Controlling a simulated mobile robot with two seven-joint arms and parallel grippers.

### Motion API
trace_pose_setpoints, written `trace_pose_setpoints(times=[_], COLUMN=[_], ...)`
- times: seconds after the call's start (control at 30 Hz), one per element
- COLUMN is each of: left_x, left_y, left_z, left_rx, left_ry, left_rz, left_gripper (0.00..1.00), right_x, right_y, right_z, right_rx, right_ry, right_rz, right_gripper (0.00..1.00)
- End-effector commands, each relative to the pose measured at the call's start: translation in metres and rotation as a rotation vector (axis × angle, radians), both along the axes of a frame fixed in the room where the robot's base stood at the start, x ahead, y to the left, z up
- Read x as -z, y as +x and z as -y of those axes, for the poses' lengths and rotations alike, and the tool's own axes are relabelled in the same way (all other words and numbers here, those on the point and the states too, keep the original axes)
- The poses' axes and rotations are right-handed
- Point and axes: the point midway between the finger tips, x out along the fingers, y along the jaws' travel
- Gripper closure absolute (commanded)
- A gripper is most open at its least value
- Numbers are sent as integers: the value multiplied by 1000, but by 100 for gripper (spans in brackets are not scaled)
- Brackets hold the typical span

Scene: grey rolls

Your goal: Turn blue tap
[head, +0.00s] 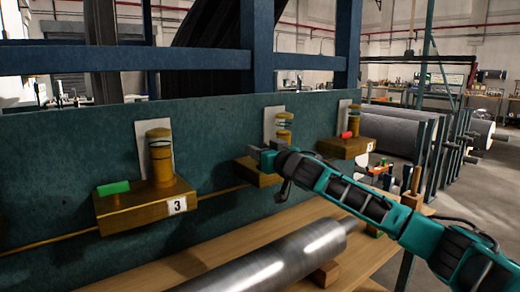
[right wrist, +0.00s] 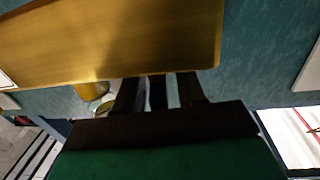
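My right gripper (head: 268,157) reaches the front of the middle brass block (head: 262,180) in the head view. No blue tap handle can be made out there; the gripper and wrist cover the part of the block where a handle could be. In the right wrist view the dark fingers (right wrist: 158,93) are at the edge of the brass block (right wrist: 130,40). A dark strip shows between them, and I cannot tell what it is or whether they grip anything. My left gripper is not in view.
A green tap (head: 114,188) sits on the block marked 3 (head: 150,205) at left. A red tap (head: 347,135) is on the right block (head: 345,148). A grey roll (head: 265,262) lies on the wooden bench (head: 375,262) below. A teal panel (head: 60,190) stands behind.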

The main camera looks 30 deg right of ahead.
Motion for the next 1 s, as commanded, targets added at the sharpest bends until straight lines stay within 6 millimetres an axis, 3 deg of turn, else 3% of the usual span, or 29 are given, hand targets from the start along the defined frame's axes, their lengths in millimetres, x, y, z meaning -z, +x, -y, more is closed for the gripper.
trace_pose_setpoints(times=[0.4,0.8,1.0], left_x=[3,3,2], left_y=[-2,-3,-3], left_z=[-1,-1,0], left_rx=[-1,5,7], left_ry=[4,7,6], left_rz=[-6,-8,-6], left_gripper=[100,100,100], right_x=[0,0,0], right_y=[6,6,6], right_z=[0,0,0], right_rx=[-1,0,0], right_ry=[-1,-1,-1], right_rz=[0,0,0], right_gripper=[61,98,100])
